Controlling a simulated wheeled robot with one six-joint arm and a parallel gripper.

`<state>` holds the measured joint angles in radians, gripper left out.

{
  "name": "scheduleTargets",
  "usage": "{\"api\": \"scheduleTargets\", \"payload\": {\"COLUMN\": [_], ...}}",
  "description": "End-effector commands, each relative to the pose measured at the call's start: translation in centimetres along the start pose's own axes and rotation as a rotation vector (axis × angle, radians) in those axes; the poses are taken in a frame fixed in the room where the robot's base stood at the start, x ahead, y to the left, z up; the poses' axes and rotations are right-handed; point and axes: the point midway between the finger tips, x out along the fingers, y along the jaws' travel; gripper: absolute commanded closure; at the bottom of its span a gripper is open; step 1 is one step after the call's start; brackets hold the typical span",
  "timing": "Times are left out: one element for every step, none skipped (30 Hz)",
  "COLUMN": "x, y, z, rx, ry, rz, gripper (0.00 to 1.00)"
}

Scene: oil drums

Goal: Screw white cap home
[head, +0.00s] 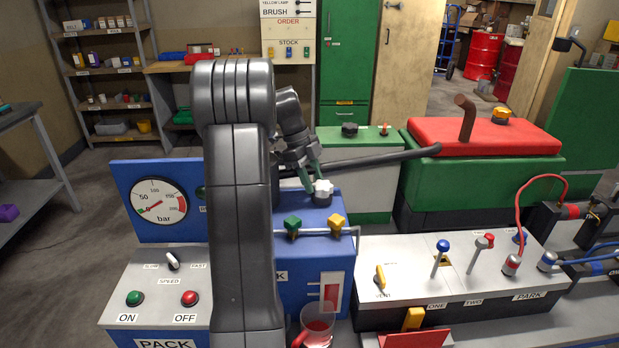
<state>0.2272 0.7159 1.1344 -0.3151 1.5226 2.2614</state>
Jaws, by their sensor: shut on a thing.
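The white cap (323,186) sits on a short dark neck (320,199) on top of the blue tank (311,258), right of centre in the head view. It looks about upright; whether it is fully seated cannot be told from here. My gripper (312,180) comes down at a tilt from the upper left, its greenish fingers shut on the cap. My own arm hides the tank's left side.
A green knob (292,224) and a yellow knob (336,223) stand on the tank's front, close below the cap. A dark handle bar (370,160) runs just behind my gripper. A jug (317,326) stands below. A lever panel (450,265) is at right.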

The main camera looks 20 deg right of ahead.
Motion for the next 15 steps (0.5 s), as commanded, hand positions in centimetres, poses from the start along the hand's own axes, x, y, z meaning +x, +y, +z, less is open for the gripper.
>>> {"api": "scheduleTargets", "payload": {"x": [1.2,1.1,1.0,0.9,0.9,0.9,0.9,1.0,1.2,1.4,1.3,1.2,1.2,1.2,1.1], "y": [0.1,0.0,-0.1,-0.3,-0.4,-0.6,-0.7,-0.8,-0.8,-0.7,-0.8,-0.9,-1.0,-1.1,-1.2], "z": [-0.4,-0.4,-0.5,-0.6,-0.6,-0.7,-0.8,-0.8,-0.6,-0.6,-0.6,-0.7,-0.8,-0.9,-1.0], "rx": [0.023,0.045,0.085,0.121,0.160,0.214,0.253,0.291,0.307,0.306,0.313,0.335,0.359,0.389,0.432], "ry": [0.016,0.016,0.016,0.017,0.018,0.018,0.019,0.020,0.019,0.019,0.019,0.020,0.021,0.022,0.022], "rz": [0.033,0.043,0.060,0.075,0.092,0.114,0.129,0.145,0.150,0.148,0.151,0.160,0.170,0.183,0.201], "gripper": [1.00,1.00,1.00,1.00,1.00,1.00,1.00,1.00,1.00,1.00,1.00,1.00,1.00,1.00,1.00]}}
